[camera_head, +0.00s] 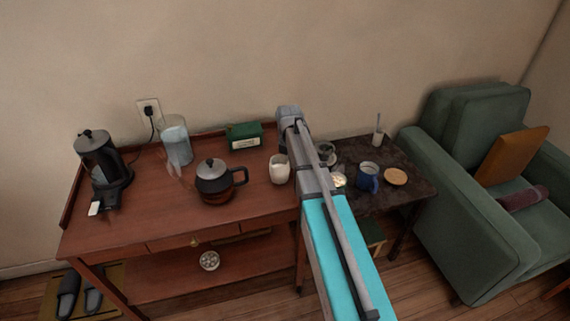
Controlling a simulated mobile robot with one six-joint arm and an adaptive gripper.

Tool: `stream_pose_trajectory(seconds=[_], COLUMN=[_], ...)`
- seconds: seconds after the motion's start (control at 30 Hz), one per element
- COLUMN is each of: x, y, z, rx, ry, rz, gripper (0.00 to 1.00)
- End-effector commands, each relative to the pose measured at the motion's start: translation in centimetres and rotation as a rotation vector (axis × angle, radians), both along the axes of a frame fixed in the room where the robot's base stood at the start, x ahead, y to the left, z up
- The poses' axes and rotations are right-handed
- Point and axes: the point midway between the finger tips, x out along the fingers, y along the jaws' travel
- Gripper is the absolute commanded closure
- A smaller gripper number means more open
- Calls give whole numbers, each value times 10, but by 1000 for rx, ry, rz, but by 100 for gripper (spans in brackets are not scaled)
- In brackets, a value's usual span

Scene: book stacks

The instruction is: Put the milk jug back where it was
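A small white jug (279,171), which looks like the milk jug, appears upright at the right part of the reddish-brown wooden sideboard (137,221). Its opening faces up, and it shows just left of my arm. My arm runs from the bottom of the picture up past the sideboard's right end, its far joint (289,114) near the wall. I cannot make out my gripper's fingers; the arm hides what is behind it.
A dark coffee pot (213,183), a glass pitcher (175,142), a green box (244,136) and a black kettle (99,156) stand on the sideboard. The dark side table (403,203) holds a blue mug (368,177) and a round coaster (396,177). A green armchair (465,225) is at right.

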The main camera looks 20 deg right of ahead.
Motion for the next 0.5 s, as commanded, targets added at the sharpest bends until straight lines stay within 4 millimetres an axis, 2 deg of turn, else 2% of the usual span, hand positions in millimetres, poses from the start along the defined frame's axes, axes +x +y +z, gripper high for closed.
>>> stream_pose_trajectory(seconds=[0.3,0.33,0.4,0.5], x=[0,0,0,0], y=[0,0,0,0], z=[-2,-2,-1,-1], rx=[0,0,0,0], ry=[0,0,0,0], rz=[0,0,0,0], gripper=[100,76,66,66])
